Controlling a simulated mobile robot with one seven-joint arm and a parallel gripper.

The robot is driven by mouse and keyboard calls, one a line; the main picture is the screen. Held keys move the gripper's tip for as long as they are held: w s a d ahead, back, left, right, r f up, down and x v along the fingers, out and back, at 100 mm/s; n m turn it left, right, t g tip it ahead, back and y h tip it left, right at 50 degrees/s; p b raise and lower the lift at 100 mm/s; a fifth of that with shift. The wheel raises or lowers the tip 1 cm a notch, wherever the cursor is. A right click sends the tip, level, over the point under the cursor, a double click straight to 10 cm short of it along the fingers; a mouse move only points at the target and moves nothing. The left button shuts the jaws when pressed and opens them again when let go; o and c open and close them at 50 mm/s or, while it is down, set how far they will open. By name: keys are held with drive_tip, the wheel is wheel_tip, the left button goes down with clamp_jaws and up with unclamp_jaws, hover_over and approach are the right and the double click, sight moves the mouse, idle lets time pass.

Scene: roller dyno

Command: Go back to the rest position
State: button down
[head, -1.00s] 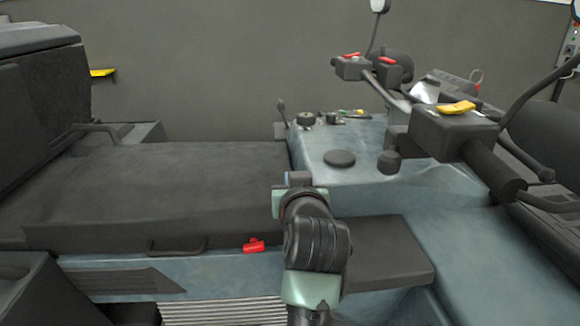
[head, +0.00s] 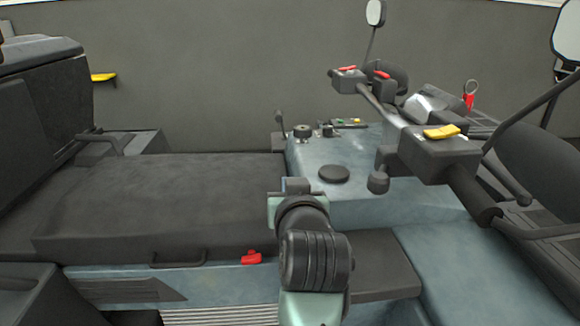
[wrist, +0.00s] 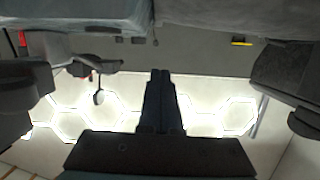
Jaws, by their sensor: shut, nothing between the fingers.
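My gripper shows in the wrist view (wrist: 161,75) with its two dark fingers together and nothing between them. In the head view my arm reaches up from the bottom middle, in front of the dark seat (head: 160,205) and the blue-grey console (head: 330,155). Its end (head: 297,186) lies near the line where seat and console meet in the picture. The fingertips cannot be made out there. The wrist view is upside down, with the lit hexagon ceiling (wrist: 70,115) at the bottom and the vehicle along the top.
The handlebar (head: 435,155) with a yellow switch (head: 442,132) stands to the right of my arm. Mirrors (head: 375,12) rise above it. A red catch (head: 251,257) is on the seat's front edge. A dark backrest (head: 40,120) is at the left.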

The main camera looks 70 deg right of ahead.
drive_tip(key=v, duration=0.6)
drive_tip(key=shift+a, duration=0.15)
drive_tip(key=w+a+r+n+t+y, duration=0.2)
drive_tip(key=w+a+r+n+t, duration=0.2)
drive_tip(key=w+a+r+t, duration=0.5)
drive_tip(key=w+a+r+n+t+y, duration=0.1)
drive_tip(key=w+a+r+n+t, duration=0.3)
drive_tip(key=w+a+r, duration=0.65)
drive_tip(key=s+a+r+n+t+y+p, duration=0.1)
drive_tip(key=s+a+r+n+t+y, duration=0.2)
drive_tip(key=a, duration=0.5)
drive_tip(key=a+r+n+t+y, duration=0.1)
drive_tip(key=a+r+t+y, duration=0.2)
drive_tip(key=a+r+y, duration=0.35)
drive_tip(key=s+a+r+n+t+y+p, duration=0.1)
drive_tip(key=s+a+r+n+t+y, duration=0.15)
drive_tip(key=a, duration=0.65)
wheel_tip(320, 180, up, 12)
drive_tip(key=h+p, duration=0.1)
drive_tip(key=p, duration=1)
drive_tip(key=shift+w+d+m+p, duration=0.3)
drive_tip(key=shift+m+p, duration=0.05)
drive_tip(key=shift+p, duration=0.05)
drive_tip(key=shift+f, duration=0.1)
